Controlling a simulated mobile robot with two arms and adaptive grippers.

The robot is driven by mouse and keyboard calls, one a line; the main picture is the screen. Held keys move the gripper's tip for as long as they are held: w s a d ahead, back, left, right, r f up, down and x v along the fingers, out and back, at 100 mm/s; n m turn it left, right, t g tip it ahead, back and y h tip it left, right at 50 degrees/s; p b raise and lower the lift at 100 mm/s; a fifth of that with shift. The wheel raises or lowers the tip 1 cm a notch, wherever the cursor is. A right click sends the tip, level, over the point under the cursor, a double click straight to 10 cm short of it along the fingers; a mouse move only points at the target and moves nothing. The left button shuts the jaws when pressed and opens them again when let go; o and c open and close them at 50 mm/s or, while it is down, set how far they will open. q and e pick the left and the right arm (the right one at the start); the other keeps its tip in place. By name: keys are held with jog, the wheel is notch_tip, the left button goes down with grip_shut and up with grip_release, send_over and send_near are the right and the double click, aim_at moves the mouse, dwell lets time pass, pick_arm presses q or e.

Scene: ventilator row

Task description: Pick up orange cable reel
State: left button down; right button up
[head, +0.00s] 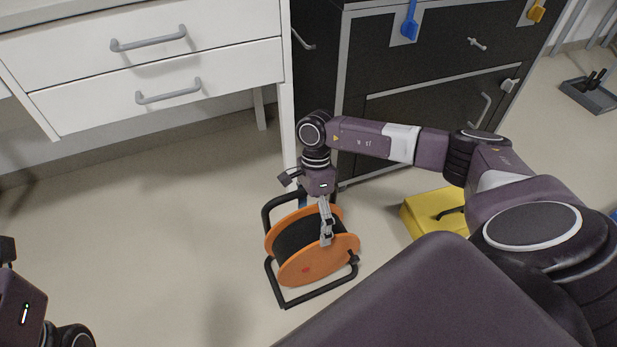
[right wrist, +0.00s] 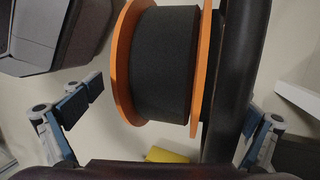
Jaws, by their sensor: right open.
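The orange cable reel (head: 290,270) stands on the floor in the head view, with orange discs, a dark cable drum and a black tube frame. My right gripper (head: 326,228) is directly over the reel, pointing down. In the right wrist view its open fingers (right wrist: 172,118) are spread on either side of the reel, one to the left and one to the right. The reel's drum and discs (right wrist: 122,70) and a thick black frame tube lie between them. I cannot tell whether any finger touches the reel. Only part of my left arm shows at the left edge; its fingers are not seen.
White drawers (head: 165,70) stand behind at the left, and a black cabinet (head: 430,50) stands behind the right arm. A yellow case (head: 425,212) lies on the floor right of the reel. The floor left of the reel is clear.

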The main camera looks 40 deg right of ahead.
jog(key=c, duration=1.9)
jog(key=shift+w+a+r, duration=0.1)
jog(key=shift+w+r, duration=0.1)
jog(key=shift+w, duration=0.05)
jog(key=shift+c, duration=0.4)
jog(key=shift+r, duration=0.1)
